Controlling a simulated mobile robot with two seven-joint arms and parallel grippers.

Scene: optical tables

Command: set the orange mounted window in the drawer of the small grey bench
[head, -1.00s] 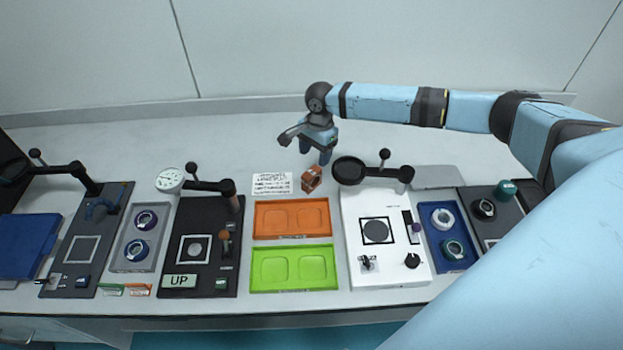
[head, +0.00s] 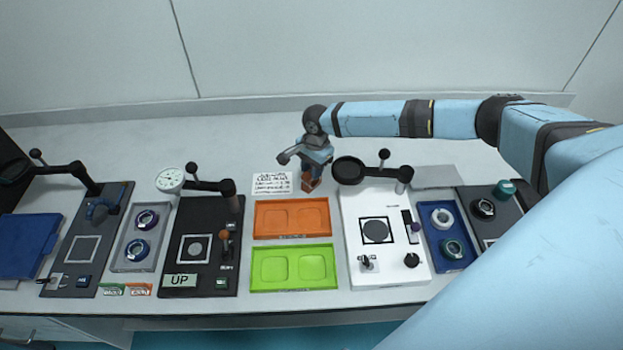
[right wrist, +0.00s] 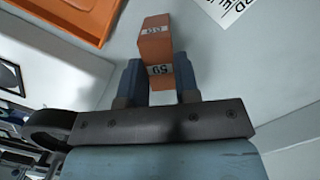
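The orange mounted window (head: 309,184) is a small orange block near the back of the bench, just behind the orange tray. My left gripper is not in view. I cannot make out a small grey bench; a drawer-like front with a handle (head: 18,339) shows at the lower left.
The orange tray (head: 291,235) and green tray (head: 291,287) are in front. A white instrument plate (head: 388,276) with a black lever arm (head: 379,171) stands close right of the gripper. A printed card (head: 271,184) lies left. The back strip of the bench is mostly clear.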

